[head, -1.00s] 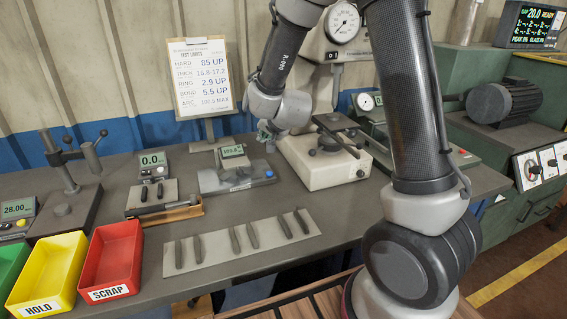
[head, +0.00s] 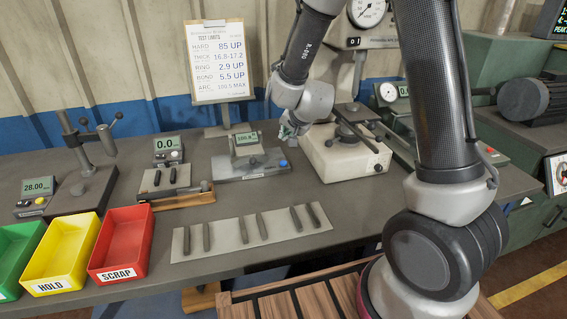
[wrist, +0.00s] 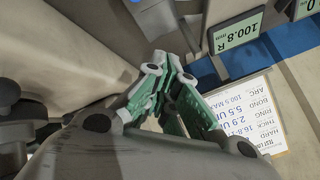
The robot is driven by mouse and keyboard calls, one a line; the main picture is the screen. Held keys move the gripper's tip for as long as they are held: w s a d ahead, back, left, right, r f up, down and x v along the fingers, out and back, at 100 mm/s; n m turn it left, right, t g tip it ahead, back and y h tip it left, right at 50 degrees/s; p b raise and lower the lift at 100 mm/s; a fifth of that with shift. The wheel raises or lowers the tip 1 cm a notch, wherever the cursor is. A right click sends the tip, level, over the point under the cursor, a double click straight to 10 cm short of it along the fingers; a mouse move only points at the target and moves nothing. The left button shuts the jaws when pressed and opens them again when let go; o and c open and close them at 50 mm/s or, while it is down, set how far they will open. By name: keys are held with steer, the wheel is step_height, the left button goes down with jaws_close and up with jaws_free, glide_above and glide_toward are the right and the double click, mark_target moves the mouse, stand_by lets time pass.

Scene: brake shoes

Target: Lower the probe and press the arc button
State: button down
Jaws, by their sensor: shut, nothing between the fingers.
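The arc gauge (head: 252,166) is a grey fixture on the bench with a small green-lit display (head: 246,138) and a blue button (head: 283,163) at its right end. The display also shows in the wrist view (wrist: 237,32), reading about 100.8. A sliver of the blue button (wrist: 135,2) shows at that view's top edge. I cannot make out the probe clearly. My gripper (head: 287,131) has green finger pads, is shut and empty, and appears above and behind the blue button, apart from it. Its fingers also show in the wrist view (wrist: 168,92).
A white tester base (head: 340,158) stands close right of my gripper. A limits sign (head: 217,62) stands behind the gauge. A pale mat (head: 222,238) with several brake shoes lies in front. Yellow (head: 62,252) and red (head: 122,243) bins stand at left, beside a green one.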

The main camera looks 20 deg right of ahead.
mark_target(286, 162)
steer(key=shift+f, duration=3.5)
steer(key=shift+f, duration=0.4)
steer(key=shift+f, duration=0.45)
steer(key=shift+r, duration=0.9)
steer(key=shift+r, duration=2.5)
